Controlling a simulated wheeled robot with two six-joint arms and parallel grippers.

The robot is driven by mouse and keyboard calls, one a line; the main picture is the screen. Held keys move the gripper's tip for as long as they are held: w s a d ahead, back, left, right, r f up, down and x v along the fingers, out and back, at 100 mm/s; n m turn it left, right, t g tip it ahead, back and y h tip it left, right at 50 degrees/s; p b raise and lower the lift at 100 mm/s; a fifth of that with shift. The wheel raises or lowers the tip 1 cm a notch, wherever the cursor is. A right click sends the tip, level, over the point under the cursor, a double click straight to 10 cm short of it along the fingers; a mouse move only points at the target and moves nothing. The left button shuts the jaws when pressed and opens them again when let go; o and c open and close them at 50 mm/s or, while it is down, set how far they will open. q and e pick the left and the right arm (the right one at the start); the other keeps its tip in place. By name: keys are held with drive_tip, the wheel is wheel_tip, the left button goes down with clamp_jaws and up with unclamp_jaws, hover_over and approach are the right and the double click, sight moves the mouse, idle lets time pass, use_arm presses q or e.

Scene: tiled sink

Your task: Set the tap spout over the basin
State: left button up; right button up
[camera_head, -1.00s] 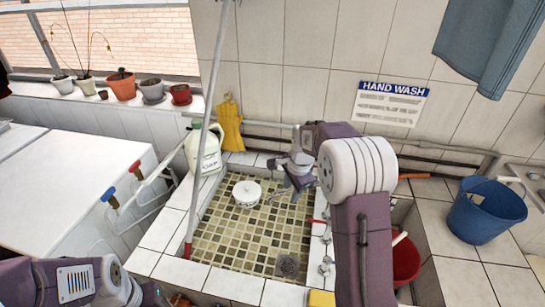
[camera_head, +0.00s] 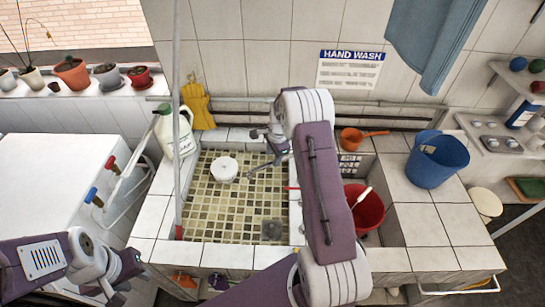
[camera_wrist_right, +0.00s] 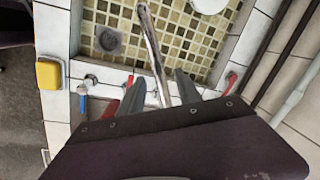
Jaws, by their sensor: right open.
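The chrome tap spout (camera_wrist_right: 152,50) reaches out over the mosaic floor of the basin (camera_wrist_right: 185,45) in the right wrist view. My right gripper (camera_wrist_right: 158,92) is open, with one finger on each side of the spout; I cannot tell whether either touches it. In the head view the right gripper (camera_head: 268,148) is at the basin's right side, partly hidden by my arm, and a thin part of the spout (camera_head: 262,166) shows beside it. My left gripper (camera_head: 122,287) is at the lower left, outside the basin; its jaw opening is unclear.
A white pot (camera_head: 223,169) sits in the basin, and a drain (camera_head: 271,230) is near its front right. A jug (camera_head: 182,140) and an upright pole (camera_head: 177,100) stand at the left rim. A red bucket (camera_head: 367,212) and blue bucket (camera_head: 437,160) are at right.

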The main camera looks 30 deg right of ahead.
drive_tip(key=shift+w+d+f+p, duration=0.1)
drive_tip(key=shift+f+p, duration=0.1)
drive_tip(key=shift+f, duration=0.55)
drive_tip(key=shift+w+d+f+p, duration=0.1)
drive_tip(key=shift+f+p, duration=0.05)
drive_tip(key=shift+f, duration=0.6)
drive_tip(key=shift+a, duration=0.1)
clamp_jaws()
drive_tip(key=shift+r, duration=0.1)
